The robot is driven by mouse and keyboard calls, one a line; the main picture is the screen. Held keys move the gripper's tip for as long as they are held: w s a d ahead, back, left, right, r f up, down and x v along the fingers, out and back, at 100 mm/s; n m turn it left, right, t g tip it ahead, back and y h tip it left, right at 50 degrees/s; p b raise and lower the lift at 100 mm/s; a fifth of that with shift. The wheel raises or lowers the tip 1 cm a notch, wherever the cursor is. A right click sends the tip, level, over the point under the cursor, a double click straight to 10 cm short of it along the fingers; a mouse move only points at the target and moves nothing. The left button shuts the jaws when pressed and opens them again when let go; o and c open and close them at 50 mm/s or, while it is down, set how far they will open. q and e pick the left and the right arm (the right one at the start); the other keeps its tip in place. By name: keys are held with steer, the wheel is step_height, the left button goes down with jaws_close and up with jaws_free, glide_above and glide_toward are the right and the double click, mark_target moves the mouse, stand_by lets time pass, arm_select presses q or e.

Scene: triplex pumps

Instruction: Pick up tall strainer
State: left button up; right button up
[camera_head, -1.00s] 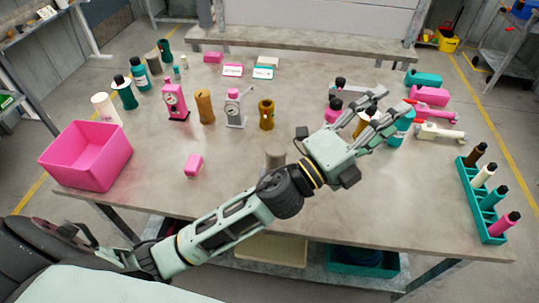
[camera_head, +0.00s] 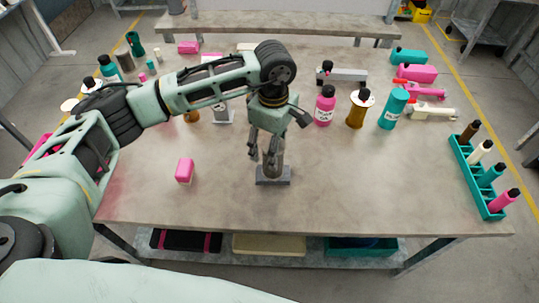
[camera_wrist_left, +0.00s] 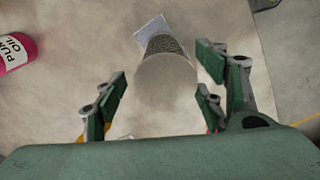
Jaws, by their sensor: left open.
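The tall strainer is a grey upright cylinder (camera_head: 278,163) on a flat grey base (camera_head: 272,179), near the middle front of the table. In the left wrist view its pale round top (camera_wrist_left: 165,82) and meshed side show between the spread fingers. My left gripper (camera_head: 264,157) points down at the strainer and is open. Its fingers (camera_wrist_left: 163,88) stand either side of the cylinder in that view, with gaps showing. In the head view the fingers hide part of the cylinder's upper left. My right gripper is not in view.
A pink block (camera_head: 185,170) lies left of the strainer. A pink bottle (camera_head: 325,105), a brown-yellow bottle (camera_head: 357,112) and a teal bottle (camera_head: 393,110) stand behind on the right. A teal rack (camera_head: 470,185) holds several bottles at the right edge. The table front is clear.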

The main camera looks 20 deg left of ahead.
arm_select(q)
step_height(320, 180, down, 6)
steer(key=p, duration=0.2)
steer(key=shift+s+f+p, duration=0.15)
steer(key=shift+f+p, duration=0.1)
steer(key=shift+p, duration=0.15)
steer(key=shift+f, duration=0.45)
steer(key=shift+d, duration=0.1)
steer(key=c, duration=1.3)
steer(key=shift+o, duration=0.2)
steer(key=shift+r, duration=0.1)
